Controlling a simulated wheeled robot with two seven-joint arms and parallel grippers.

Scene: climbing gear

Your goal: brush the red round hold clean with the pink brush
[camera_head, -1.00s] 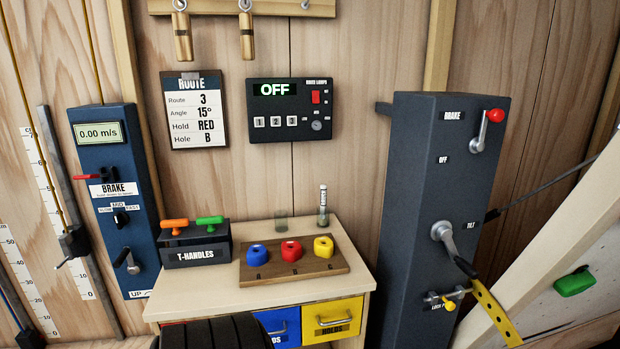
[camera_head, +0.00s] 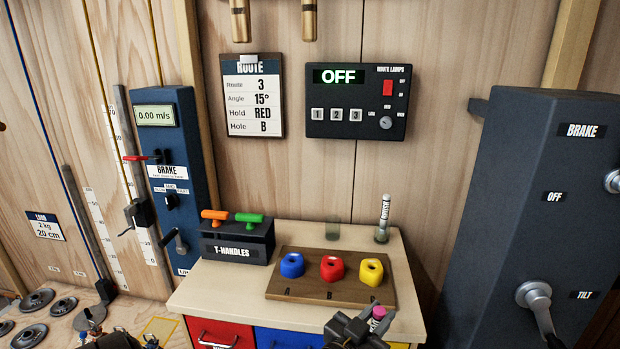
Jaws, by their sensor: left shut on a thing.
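The red round hold (camera_head: 332,268) sits on a wooden board (camera_head: 320,292) on the bench, between the blue hold (camera_head: 292,265) and the yellow hold (camera_head: 370,272). My left gripper (camera_head: 372,325) is at the bottom edge of the view, in front of the board and apart from the red hold. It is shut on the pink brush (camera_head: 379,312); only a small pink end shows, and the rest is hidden. My right gripper is not seen.
The T-handle box (camera_head: 238,241) stands left of the board. The dark brake column (camera_head: 540,220) rises to the right. Drawers (camera_head: 222,335) are below the bench top.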

